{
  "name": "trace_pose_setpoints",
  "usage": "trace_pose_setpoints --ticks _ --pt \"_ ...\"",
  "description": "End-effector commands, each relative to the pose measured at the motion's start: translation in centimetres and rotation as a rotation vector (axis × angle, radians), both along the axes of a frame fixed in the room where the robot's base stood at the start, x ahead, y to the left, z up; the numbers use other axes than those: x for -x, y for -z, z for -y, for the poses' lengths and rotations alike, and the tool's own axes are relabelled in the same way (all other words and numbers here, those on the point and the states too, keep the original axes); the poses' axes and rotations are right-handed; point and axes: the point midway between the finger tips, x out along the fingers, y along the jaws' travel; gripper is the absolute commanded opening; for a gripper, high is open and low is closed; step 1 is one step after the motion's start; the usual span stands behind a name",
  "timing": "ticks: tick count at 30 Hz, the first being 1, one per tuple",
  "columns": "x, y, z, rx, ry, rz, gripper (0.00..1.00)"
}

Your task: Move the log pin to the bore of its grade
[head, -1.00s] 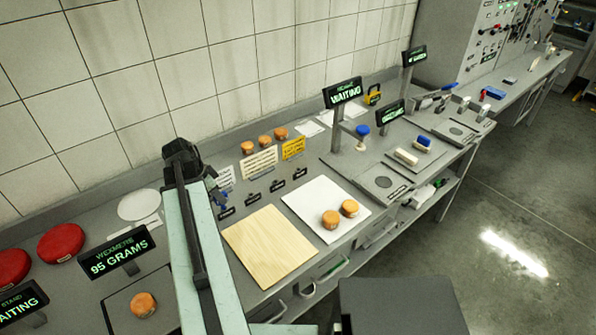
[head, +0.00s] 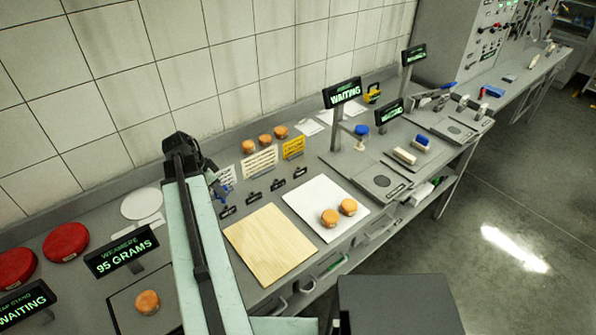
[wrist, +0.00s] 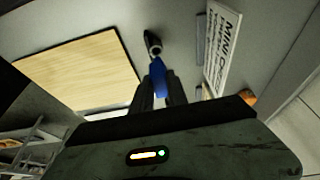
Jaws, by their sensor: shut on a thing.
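My gripper (wrist: 160,88) is shut on a blue pin (wrist: 158,72), which I take to be the log pin. In the head view the blue pin (head: 223,192) shows beside the end of my arm, low over the counter at the left of the label row. In the wrist view a dark round piece with a pale opening (wrist: 152,44) lies just beyond the pin's tip; I cannot tell whether they touch. Several small black label blocks stand in a row, one of them here (head: 253,197). Bores beside them are too small to make out, and the grade lettering is unreadable.
A wooden board (head: 268,245) and a white mat (head: 325,208) with two orange cheeses lie in front of the row. Paper cards (head: 260,162) and several small cheeses stand behind. A scale display (head: 122,250) reads 95 grams. Red wheels (head: 65,242) lie far left.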

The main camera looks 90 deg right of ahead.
Motion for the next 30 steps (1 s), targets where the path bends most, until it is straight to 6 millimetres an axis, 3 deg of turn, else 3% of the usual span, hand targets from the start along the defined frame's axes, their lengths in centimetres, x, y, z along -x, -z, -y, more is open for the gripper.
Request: trace_pose_setpoints --ticks 5,14,23,30 --pt "0.0 -0.4 0.0 0.0 0.0 0.0 0.0" --pt "-0.1 -3.1 0.0 0.0 -0.001 0.0 0.0" --pt "-0.1 -3.0 0.0 0.0 0.002 0.0 0.0" --pt "-0.1 -4.6 -0.4 -0.001 0.281 0.0 0.0"
